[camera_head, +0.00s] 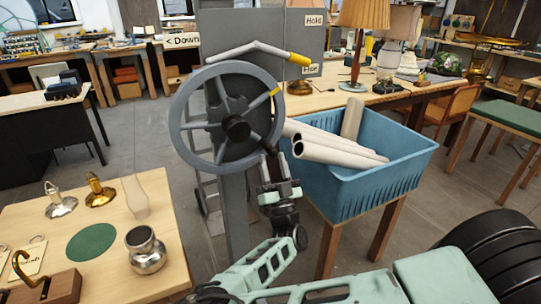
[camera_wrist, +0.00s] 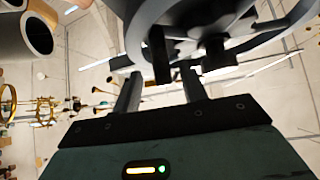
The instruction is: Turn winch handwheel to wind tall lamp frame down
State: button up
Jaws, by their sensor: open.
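The grey winch handwheel (camera_head: 177,140) stands upright on a grey post, with a dark hub and several spokes. A yellow mark shows near its upper right rim. My gripper (camera_head: 269,158) is open at the lower right of the wheel, close to the rim. In the wrist view my gripper's fingers (camera_wrist: 160,90) stand apart, with the wheel's curved grey rim (camera_wrist: 270,55) and dark parts just above them. I cannot tell whether a finger touches the wheel. The tall lamp frame cannot be made out.
A "Down" sign (camera_head: 183,40) points left. A blue bin (camera_head: 385,180) of pale tubes stands close right of my gripper. A wooden table (camera_head: 60,225) with lamp parts is at left.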

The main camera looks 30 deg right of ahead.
jog(key=b+v, duration=0.4)
jog(key=v, duration=0.9)
jog(key=shift+w+d, duration=0.1)
